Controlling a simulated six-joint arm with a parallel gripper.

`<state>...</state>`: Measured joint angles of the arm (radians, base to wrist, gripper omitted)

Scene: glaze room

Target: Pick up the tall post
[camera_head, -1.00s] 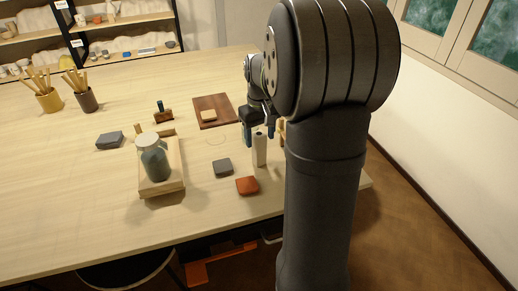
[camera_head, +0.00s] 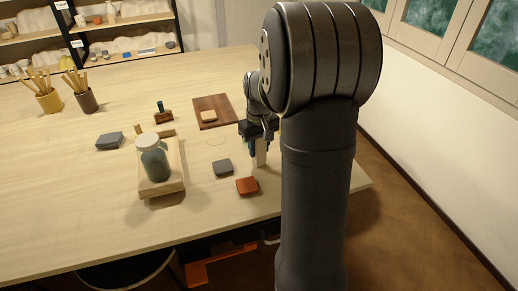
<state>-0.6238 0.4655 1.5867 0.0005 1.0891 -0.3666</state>
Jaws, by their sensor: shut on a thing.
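The tall post (camera_head: 260,157) is a pale upright piece standing at the right part of the table, just behind the orange-brown block. The post's top is hidden by the gripper. Its lower end shows at the tabletop; I cannot tell whether it touches the table.
A grey block (camera_head: 222,167) and an orange-brown block (camera_head: 247,186) lie close by. A jar (camera_head: 154,160) stands on a wooden board (camera_head: 175,184) to the left. A brown board (camera_head: 225,104) lies behind.

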